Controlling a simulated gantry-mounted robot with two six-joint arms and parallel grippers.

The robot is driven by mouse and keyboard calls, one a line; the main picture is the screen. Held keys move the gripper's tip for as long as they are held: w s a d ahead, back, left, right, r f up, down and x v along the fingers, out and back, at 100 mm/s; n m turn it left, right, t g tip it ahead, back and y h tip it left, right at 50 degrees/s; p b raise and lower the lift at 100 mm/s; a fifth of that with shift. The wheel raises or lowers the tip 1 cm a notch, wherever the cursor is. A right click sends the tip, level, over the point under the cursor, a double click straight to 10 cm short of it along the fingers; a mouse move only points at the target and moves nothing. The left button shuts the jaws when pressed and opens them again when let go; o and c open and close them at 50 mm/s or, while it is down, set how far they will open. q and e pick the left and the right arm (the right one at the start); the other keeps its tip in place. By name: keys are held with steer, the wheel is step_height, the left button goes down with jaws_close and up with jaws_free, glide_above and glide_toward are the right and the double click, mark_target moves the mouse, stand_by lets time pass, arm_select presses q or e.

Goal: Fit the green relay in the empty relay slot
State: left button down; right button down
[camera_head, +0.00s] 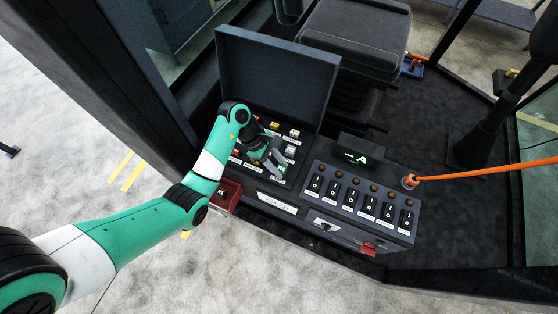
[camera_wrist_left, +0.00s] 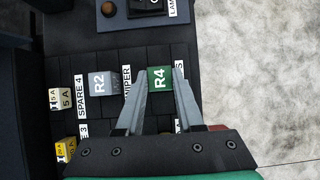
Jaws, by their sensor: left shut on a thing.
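The green relay, marked R4, shows in the wrist view (camera_wrist_left: 160,78) between the two fingertips of my left gripper (camera_wrist_left: 163,70). The jaws are shut on its sides. In the head view my left gripper (camera_head: 275,162) reaches down into the open fuse box (camera_head: 277,80), and the green relay (camera_head: 281,170) shows small at its tips, near the box's front right. A grey relay marked R2 (camera_wrist_left: 98,84) sits to the left in the wrist view. I cannot tell whether the green relay's base is in a slot; its underside is hidden. My right gripper is not in view.
A red bin (camera_head: 228,194) is at the box's front left. A switch panel (camera_head: 361,205) with a small display (camera_head: 357,157) stands to the right. An orange cable (camera_head: 480,170) runs right from it.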

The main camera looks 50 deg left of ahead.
arm_select(q)
steer(key=shift+c, duration=2.3)
jaws_free()
steer(key=shift+a+r, duration=0.2)
steer(key=shift+r, duration=0.15)
steer(key=p+v, duration=0.2)
steer(key=v, duration=0.4)
steer(key=shift+d, duration=0.1)
steer(key=p+v, duration=0.5)
steer(key=shift+f, duration=0.1)
